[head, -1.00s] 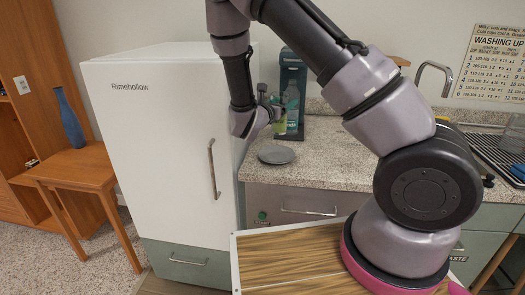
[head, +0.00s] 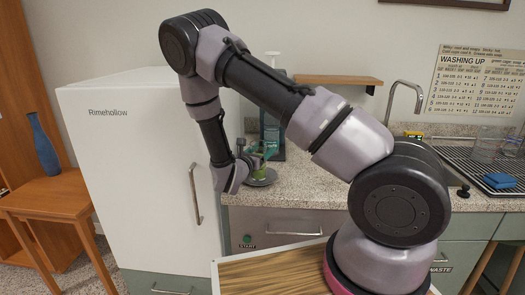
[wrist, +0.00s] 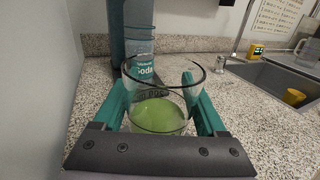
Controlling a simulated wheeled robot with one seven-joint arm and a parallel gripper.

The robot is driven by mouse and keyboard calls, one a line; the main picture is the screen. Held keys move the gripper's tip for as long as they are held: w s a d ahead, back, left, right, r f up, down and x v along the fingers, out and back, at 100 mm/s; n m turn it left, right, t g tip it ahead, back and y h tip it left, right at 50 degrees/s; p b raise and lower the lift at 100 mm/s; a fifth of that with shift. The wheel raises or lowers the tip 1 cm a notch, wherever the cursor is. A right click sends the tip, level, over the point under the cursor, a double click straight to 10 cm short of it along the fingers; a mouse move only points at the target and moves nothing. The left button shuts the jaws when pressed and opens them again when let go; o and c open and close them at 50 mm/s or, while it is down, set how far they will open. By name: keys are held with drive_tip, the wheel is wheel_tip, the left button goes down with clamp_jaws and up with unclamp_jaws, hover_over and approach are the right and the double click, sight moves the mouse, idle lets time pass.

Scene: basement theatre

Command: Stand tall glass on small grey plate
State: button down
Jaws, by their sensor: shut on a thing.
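My gripper (head: 258,153) is shut on a clear tall glass (wrist: 163,92) that holds green liquid. In the wrist view, the teal fingers press on both sides of the glass, which looks about upright. In the head view, the glass (head: 257,164) is small and partly covered by my gripper. The small grey plate (head: 263,181) lies on the counter, right at the glass in that picture and partly hidden by my gripper and the glass. I cannot tell whether the glass touches it. The plate is not clearly visible in the wrist view.
A dark teal soda machine (wrist: 128,32) stands behind the glass on the speckled counter (head: 310,184). The white fridge (head: 130,150) borders the counter on the left. The sink and tap (head: 392,88) are to the right, with open counter between.

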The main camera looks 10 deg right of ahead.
unclamp_jaws()
drive_tip(key=shift+f, duration=0.1)
drive_tip(key=v, duration=1.2)
drive_tip(key=shift+a, duration=0.1)
